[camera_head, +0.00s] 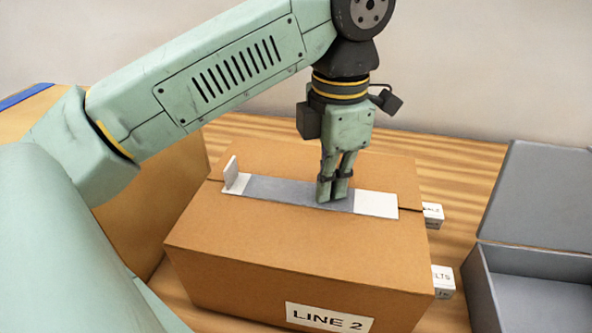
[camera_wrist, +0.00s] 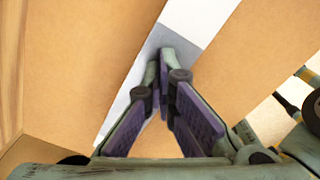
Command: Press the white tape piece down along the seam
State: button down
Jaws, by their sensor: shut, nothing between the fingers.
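A closed cardboard box (camera_head: 290,250) labelled "LINE 2" stands on the wooden table. A strip lies along its top seam, with a grey middle (camera_head: 285,190) and white tape at its right end (camera_head: 375,205) and left end (camera_head: 240,184). At the far left a short white tab (camera_head: 230,171) stands up from the box top. My gripper (camera_head: 331,198) points down, shut and empty, its tips at the grey part near the right white end. Contact cannot be told for sure. In the wrist view, my gripper's fingertips (camera_wrist: 164,54) meet over the grey part (camera_wrist: 155,42), with white tape (camera_wrist: 186,18) beyond.
A grey open box (camera_head: 485,295) with a raised lid (camera_head: 540,190) stands at the right. Small white labelled boxes (camera_head: 433,213) (camera_head: 443,280) sit beside the carton's right side. Another brown box (camera_head: 150,190) stands behind my arm at the left. Bare table lies behind the carton.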

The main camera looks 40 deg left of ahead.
aim_at(374, 203)
jog(key=shift+w+d, duration=0.5)
jog(key=shift+d, duration=0.35)
jog(key=shift+w+d, duration=0.5)
jog(key=shift+d, duration=0.35)
jog(key=shift+d, duration=0.1)
jog(key=shift+w+d+r, duration=0.1)
jog(key=shift+w+d, duration=0.6)
jog(key=shift+d, duration=0.3)
notch_tip(374, 203, up, 7)
jog(key=p, duration=0.5)
jog(key=shift+s, duration=0.15)
